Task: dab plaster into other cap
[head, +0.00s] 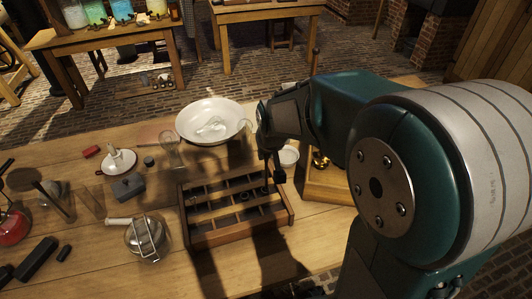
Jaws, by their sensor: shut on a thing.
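My gripper (272,168) hangs over the back right part of a wooden compartment tray (216,240). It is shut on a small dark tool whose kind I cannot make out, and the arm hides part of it. Small ring-like pieces (243,196) lie in the tray's compartments; they may be caps, but they are too small to tell. A wide white bowl (186,125) behind the tray holds a pale lump (211,128), possibly plaster. A small white cup (288,156) stands just right of my gripper.
A glass (171,150) stands left of the bowl. A glass jar with a wire frame (146,238), a grey block (128,187) and a white candleholder-like dish (119,161) are further left. A wooden stand with brass parts (326,184) is at right.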

